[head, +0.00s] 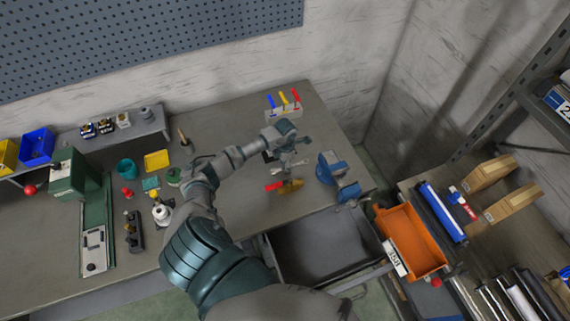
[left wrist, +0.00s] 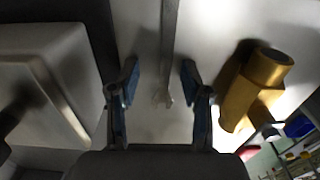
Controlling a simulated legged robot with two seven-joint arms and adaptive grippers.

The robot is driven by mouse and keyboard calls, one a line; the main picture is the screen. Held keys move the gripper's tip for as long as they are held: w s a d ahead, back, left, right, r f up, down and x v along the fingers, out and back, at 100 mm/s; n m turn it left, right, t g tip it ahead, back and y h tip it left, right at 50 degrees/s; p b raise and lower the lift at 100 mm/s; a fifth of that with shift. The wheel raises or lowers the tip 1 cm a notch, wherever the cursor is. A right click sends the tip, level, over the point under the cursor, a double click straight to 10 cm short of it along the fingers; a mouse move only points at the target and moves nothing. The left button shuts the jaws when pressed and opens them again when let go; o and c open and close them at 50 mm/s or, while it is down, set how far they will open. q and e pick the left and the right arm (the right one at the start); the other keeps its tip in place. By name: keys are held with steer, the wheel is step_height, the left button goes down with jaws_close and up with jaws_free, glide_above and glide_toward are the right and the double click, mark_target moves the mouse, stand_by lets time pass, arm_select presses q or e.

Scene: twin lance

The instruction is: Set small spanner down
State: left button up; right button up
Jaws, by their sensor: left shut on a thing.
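The small spanner (left wrist: 168,45) is a thin grey bar with a forked end, seen between my left gripper's fingers in the left wrist view. In the head view a pale thin piece, seemingly this spanner (head: 290,164), lies just below the gripper. My left gripper (head: 288,148) is over the right part of the workbench (head: 225,115) and is shut on the spanner; its blue-padded fingers (left wrist: 160,72) show on both sides of it. I cannot tell whether the spanner touches the bench top. My right gripper is out of view.
A brass fitting (head: 291,187) with a red handle is close by, also right of the fingers in the wrist view (left wrist: 262,68). A blue vise (head: 328,168) stands to the right. A rack of coloured handles (head: 284,111) is behind. An open drawer (head: 318,242) lies in front.

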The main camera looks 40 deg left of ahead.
arm_select(q)
steer(key=shift+s+r+p, duration=0.15)
steer(key=shift+s+p, duration=0.05)
steer(key=shift+p, duration=0.15)
step_height(320, 180, up, 12)
steer(key=b, duration=0.2)
steer(key=shift+w, duration=0.3)
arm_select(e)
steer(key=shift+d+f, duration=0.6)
arm_select(q)
steer(key=shift+a, duration=0.15)
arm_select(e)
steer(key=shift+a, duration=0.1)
